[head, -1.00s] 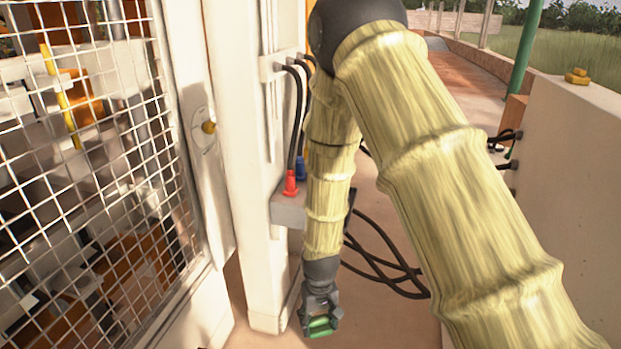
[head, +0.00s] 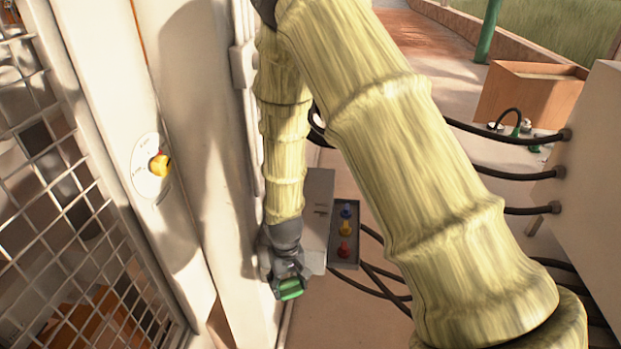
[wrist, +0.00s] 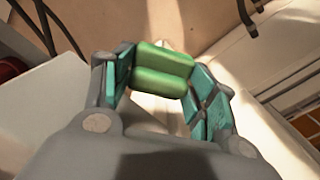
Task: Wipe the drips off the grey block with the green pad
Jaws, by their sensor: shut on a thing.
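My gripper (head: 287,284) hangs low at the end of my arm, beside the white post, and is shut on the green pad (head: 291,290). In the wrist view the pad (wrist: 162,70) sits between teal-faced fingers. A pale grey block (head: 318,212) juts from the post just above and right of my gripper. Small dark marks show on it, too small to tell whether they are drips. The pad appears apart from the block. A pale surface (wrist: 60,125) fills the wrist view's left side.
A wire mesh guard (head: 60,210) and a yellow-handled dial (head: 157,165) stand left of the post (head: 215,140). Black hoses (head: 515,172) run from a pale cabinet (head: 590,190) at right; more lie on the floor beyond the block. An open brown box (head: 530,95) stands behind.

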